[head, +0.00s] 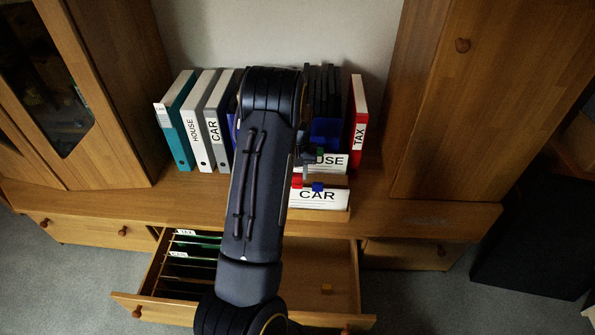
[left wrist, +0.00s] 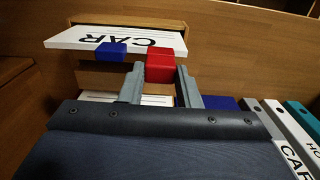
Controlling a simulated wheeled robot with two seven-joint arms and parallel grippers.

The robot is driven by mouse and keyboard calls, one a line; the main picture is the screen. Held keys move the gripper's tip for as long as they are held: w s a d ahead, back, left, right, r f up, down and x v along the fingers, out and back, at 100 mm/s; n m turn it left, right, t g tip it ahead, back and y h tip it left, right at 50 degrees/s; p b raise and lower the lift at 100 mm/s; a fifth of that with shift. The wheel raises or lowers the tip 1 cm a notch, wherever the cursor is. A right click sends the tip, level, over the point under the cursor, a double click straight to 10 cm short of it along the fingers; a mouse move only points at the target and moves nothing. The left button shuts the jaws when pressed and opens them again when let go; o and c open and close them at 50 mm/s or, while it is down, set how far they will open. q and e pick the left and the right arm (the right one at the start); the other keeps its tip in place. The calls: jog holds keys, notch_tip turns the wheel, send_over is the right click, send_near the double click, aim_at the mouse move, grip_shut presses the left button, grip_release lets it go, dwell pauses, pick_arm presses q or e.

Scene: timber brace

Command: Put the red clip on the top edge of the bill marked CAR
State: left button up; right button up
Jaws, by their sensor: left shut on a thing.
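The bill marked CAR (head: 320,199) stands upright in a wooden holder on the cabinet top; it shows upside down in the left wrist view (left wrist: 75,40). My left gripper (left wrist: 160,79) is shut on the red clip (left wrist: 160,66), which also shows in the head view (head: 297,181). The red clip is at the bill's top edge, beside a blue clip (left wrist: 111,53) on that edge. It reaches farther out from the edge than the blue clip; I cannot tell how far it is seated. My left arm hides most of the gripper in the head view.
A bill ending in USE (head: 333,163) with a green clip (head: 320,152) stands behind. Binders (head: 193,130) are left and a red TAX binder (head: 358,120) right.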

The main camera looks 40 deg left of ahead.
pick_arm(q)
jog(key=shift+f+b, duration=1.1)
jog(key=shift+f, duration=0.65)
dwell(0.3)
jog(key=o, duration=1.2)
jog(key=shift+o, duration=0.3)
jog(key=o, duration=0.4)
jog(key=shift+r+p, duration=3.05)
jog(key=shift+r, duration=1)
